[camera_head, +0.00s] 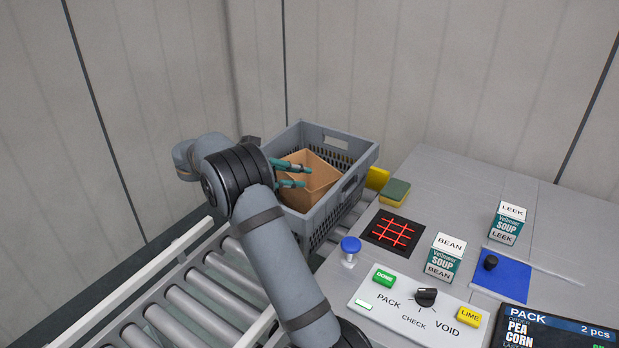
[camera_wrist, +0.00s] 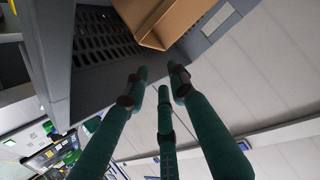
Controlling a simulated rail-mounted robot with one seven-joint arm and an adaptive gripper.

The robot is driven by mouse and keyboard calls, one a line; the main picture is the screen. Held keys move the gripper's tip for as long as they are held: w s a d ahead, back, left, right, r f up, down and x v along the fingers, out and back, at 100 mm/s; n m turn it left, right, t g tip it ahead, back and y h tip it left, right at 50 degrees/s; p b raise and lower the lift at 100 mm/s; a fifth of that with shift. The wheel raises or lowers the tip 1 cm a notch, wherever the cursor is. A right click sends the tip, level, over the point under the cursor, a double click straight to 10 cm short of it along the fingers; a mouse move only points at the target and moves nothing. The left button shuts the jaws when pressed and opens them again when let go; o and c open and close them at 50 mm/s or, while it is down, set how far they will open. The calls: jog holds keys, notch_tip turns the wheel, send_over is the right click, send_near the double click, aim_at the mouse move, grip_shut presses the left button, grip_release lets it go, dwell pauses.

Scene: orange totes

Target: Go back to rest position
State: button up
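My gripper (camera_head: 306,177) has green fingers, which spread apart with nothing between them. In the head view it shows in front of the open brown carton (camera_head: 318,190) in the grey crate (camera_head: 334,222); its exact height over the crate is hard to tell. In the wrist view, the fingertips (camera_wrist: 160,78) point toward the crate wall (camera_wrist: 110,78) and the carton (camera_wrist: 158,22), with no clear contact. My arm hides the crate's left side and part of the conveyor. The carton's inside is mostly hidden.
The roller conveyor (camera_head: 205,293) lies below my arm. On the bench at right are a blue button (camera_head: 350,245), a control panel (camera_head: 410,313), a BEAN box (camera_head: 445,257), a LEEK box (camera_head: 508,223), a sponge (camera_head: 396,192) and a PACK screen (camera_head: 550,330). Walls stand behind.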

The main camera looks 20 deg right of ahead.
jog(key=shift+a+r, duration=0.25)
jog(key=shift+a, duration=0.15)
jog(key=shift+d, duration=0.1)
jog(key=x, duration=1.2)
jog(key=shift+f, duration=0.4)
jog(key=shift+s, duration=0.1)
